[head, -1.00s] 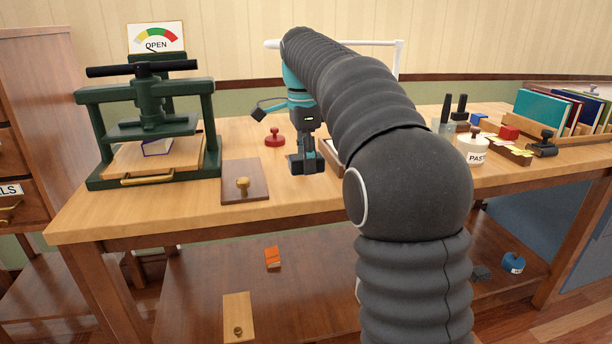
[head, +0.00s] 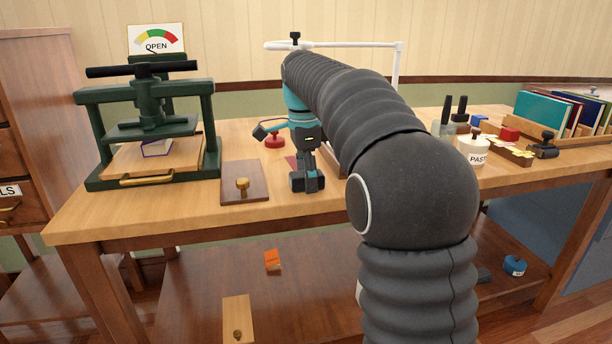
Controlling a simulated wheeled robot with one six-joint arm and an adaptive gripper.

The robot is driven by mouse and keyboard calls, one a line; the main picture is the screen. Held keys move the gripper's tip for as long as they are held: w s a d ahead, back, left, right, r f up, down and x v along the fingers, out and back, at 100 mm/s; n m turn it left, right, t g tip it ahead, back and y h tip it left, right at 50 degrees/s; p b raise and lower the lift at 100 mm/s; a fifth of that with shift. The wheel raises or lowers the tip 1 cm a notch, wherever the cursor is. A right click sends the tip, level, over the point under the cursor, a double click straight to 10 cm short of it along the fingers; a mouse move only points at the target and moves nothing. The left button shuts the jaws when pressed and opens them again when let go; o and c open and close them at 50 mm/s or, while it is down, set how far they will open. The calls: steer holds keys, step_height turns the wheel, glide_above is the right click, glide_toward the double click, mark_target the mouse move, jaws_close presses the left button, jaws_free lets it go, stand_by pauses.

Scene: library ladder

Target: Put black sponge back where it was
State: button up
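I cannot make out a black sponge for certain. A dark grey piece (head: 484,275) on the lower shelf at the right, partly hidden by my arm, may be it, but it is too small to tell. My gripper (head: 307,183) points down over the front part of the bench top, just right of the brown board with a brass knob (head: 243,184). Its dark fingertips are low, close to the wood. Whether they are apart or hold something dark cannot be told.
A green press (head: 150,125) stands at the left. A red knobbed object (head: 275,140) and a tray, mostly hidden by my arm, are near the gripper. A paste jar (head: 473,150) and book rack (head: 560,115) stand right. An orange block (head: 272,260) lies on the lower shelf.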

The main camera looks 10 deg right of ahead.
mark_target(304, 173)
steer(key=shift+r, duration=0.1)
steer(key=r+p, duration=0.1)
steer(key=r, duration=0.9)
steer(key=shift+a+r+p, duration=0.15)
steer(key=shift+a+p, duration=0.05)
steer(key=shift+p, duration=0.2)
steer(key=shift+r, duration=0.9)
steer(key=shift+s, duration=0.1)
steer(key=s+f+n+t, duration=0.1)
steer(key=s+n+t, duration=0.1)
steer(key=s+n, duration=0.55)
steer(key=s+f+n+t, duration=0.3)
steer(key=s+f+n, duration=0.7)
steer(key=s+f, duration=1)
steer(key=s, duration=0.2)
steer(key=shift+s+d+t, duration=0.15)
steer(key=shift+s+t, duration=0.15)
steer(key=shift+s, duration=0.1)
